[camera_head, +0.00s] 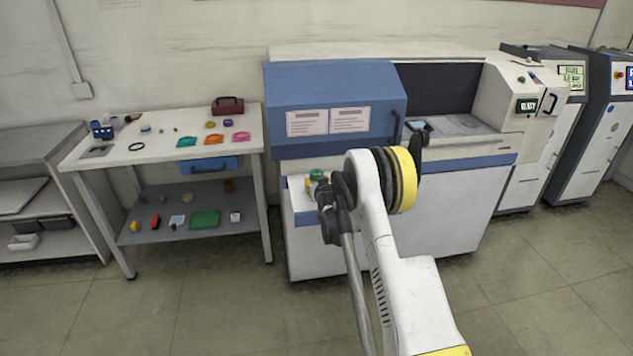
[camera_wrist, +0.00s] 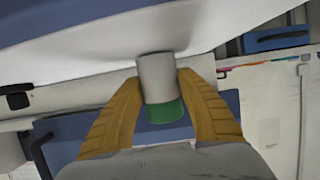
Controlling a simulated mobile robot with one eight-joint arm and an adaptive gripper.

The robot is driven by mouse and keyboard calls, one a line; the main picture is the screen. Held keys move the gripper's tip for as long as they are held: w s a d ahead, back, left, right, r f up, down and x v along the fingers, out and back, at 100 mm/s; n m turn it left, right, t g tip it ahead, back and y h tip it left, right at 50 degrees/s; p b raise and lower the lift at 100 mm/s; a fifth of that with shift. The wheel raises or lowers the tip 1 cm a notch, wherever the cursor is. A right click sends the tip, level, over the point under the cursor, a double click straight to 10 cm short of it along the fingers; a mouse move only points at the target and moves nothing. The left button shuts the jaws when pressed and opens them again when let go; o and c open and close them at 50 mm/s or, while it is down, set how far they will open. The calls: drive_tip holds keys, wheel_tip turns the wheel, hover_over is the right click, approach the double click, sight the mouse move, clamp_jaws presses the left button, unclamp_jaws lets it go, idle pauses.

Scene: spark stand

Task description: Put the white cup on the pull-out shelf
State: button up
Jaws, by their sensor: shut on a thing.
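My gripper (camera_wrist: 160,80) has yellow fingers. In the wrist view they are shut on both sides of a whitish cylinder with a green end, which I take as the white cup (camera_wrist: 157,72). In the head view the green end of the cup (camera_head: 317,173) shows just left of my wrist, by the front of the blue and white machine; my arm hides much of the gripper there. A pale ledge (camera_head: 298,201) juts out below the machine's blue hood and may be the pull-out shelf. I cannot tell whether the cup touches it.
The machine's blue hood (camera_head: 335,90) overhangs behind the gripper. To the left stands a white table (camera_head: 125,160) with small coloured things, a blue drawer (camera_head: 208,165) and a lower grey shelf (camera_head: 160,233) with several items. Other machines (camera_head: 600,130) stand right. The foreground floor is clear.

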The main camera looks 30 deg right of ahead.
drive_tip(key=shift+f, duration=0.2)
drive_tip(key=o, duration=1.2)
drive_tip(key=shift+o, duration=0.2)
drive_tip(key=v, duration=1.2)
drive_tip(key=s+a+r+n+g+y, duration=0.2)
drive_tip(key=s+a+r+g, duration=0.1)
drive_tip(key=s+a+r, duration=1.15)
drive_tip(key=s+a+g+y, duration=0.1)
drive_tip(key=s+a, duration=0.2)
drive_tip(key=s, duration=0.9)
drive_tip(key=s+a+n+g, duration=0.1)
drive_tip(key=s+a, duration=0.3)
drive_tip(key=s, duration=0.9)
drive_tip(key=shift+s+a+r+g+y, duration=0.15)
drive_tip(key=shift+s+r+g+y, duration=0.2)
drive_tip(key=shift+g, duration=0.35)
